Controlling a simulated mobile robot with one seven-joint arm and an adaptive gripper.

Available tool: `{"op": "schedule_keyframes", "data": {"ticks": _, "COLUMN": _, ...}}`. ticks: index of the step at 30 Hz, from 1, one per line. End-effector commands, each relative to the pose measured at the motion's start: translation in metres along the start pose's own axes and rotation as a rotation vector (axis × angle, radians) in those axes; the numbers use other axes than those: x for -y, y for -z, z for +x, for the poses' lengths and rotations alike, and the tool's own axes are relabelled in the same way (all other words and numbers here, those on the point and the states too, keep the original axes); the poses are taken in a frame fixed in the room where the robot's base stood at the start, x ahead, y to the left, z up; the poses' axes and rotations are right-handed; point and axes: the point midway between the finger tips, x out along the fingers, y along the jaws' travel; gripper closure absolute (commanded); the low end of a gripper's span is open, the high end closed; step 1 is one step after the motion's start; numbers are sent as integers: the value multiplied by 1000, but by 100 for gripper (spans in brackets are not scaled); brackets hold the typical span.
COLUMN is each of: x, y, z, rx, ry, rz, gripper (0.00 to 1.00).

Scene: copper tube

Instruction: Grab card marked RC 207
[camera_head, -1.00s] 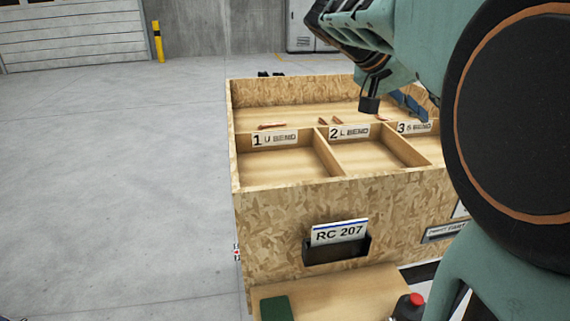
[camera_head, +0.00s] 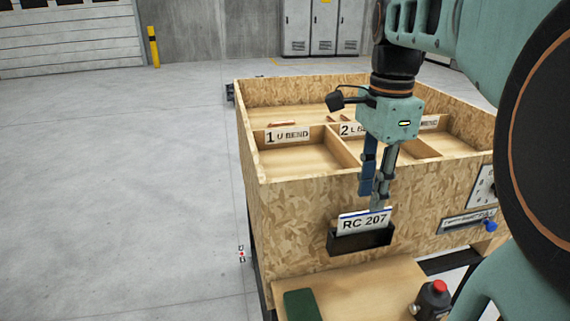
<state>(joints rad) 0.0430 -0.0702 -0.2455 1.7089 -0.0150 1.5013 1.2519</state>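The white card marked RC 207 (camera_head: 358,222) stands in a black holder (camera_head: 345,243) on the front of the wooden bin. Its lower part is hidden in the holder. My gripper (camera_head: 374,203) points down, with its fingertips at the top edge of the card, right of the card's middle. One finger looks blue and the other grey. I cannot tell whether they are around the card, touching it or just in front of or behind it, nor how wide they are apart.
The wooden bin (camera_head: 290,203) has compartments labelled 1 U BEND (camera_head: 287,135) and 2, the latter partly hidden by my arm. Below is a wooden shelf (camera_head: 360,287) with a green block (camera_head: 302,305) and a red-topped button (camera_head: 436,292). Open floor lies to the left.

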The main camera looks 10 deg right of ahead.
Motion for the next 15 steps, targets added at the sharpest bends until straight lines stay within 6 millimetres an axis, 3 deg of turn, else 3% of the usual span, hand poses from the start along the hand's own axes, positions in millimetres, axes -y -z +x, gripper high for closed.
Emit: {"op": "schedule_keyframes", "data": {"ticks": 15, "x": 7, "y": 2, "z": 59, "rx": -1, "ry": -2, "rz": -2, "gripper": 75}}
